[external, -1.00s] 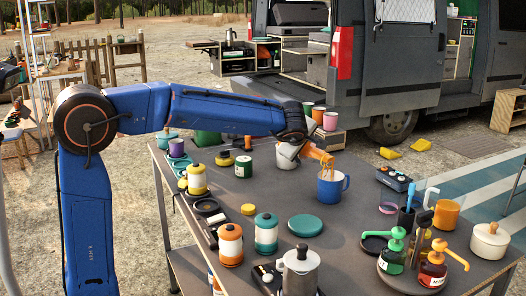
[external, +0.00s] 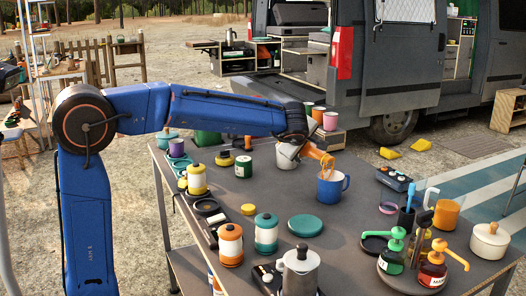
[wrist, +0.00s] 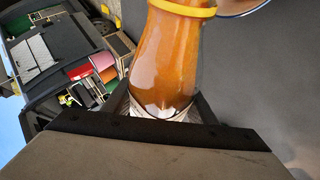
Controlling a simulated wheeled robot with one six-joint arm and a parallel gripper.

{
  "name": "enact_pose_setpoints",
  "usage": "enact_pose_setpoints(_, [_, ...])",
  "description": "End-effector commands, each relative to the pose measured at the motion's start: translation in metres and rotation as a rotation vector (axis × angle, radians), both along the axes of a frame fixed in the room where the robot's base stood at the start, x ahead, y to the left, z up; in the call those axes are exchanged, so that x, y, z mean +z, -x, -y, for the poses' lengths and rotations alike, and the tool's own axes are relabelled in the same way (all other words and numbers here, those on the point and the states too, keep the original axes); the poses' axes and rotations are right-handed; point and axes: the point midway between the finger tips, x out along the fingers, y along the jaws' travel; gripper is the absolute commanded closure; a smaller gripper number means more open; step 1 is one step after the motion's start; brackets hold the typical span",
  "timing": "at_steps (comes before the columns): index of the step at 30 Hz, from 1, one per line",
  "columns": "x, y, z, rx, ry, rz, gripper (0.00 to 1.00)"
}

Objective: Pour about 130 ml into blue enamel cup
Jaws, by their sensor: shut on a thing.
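The blue enamel cup (external: 334,187) stands upright on the grey table, with its handle to the right. My gripper (external: 302,150) is shut on an amber-orange bottle (external: 317,153), up and to the left of the cup. The bottle is tilted with its mouth end over the cup. Orange strands hang between the bottle and the cup. In the wrist view the bottle (wrist: 168,60) shows a yellow ring at its neck, and part of the cup's rim (wrist: 238,8) shows at the top edge. The level inside the cup is hidden.
A white pot (external: 286,155) stands behind my gripper. A teal lid (external: 305,225) lies in front of the cup. Jars, pump bottles and a moka pot (external: 299,272) crowd the front and sides. Table right of the cup is partly clear. The van stands behind.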

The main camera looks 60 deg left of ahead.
Motion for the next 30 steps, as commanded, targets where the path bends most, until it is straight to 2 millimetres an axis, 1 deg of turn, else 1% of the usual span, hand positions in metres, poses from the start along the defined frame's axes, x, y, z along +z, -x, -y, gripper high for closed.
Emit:
enact_pose_setpoints(10, [0.000, 0.000, 0.000, 0.000, 0.002, 0.001, 0.79])
enact_pose_setpoints(17, [-0.019, 0.001, -0.002, 0.003, 0.143, 0.031, 0.79])
enact_pose_setpoints(23, [-0.036, 0.000, 0.001, 0.002, 0.274, 0.059, 0.79])
enact_pose_setpoints(26, [-0.039, 0.000, 0.002, 0.001, 0.298, 0.065, 0.79])
enact_pose_setpoints(30, [-0.037, 0.000, 0.001, 0.001, 0.310, 0.068, 0.79])
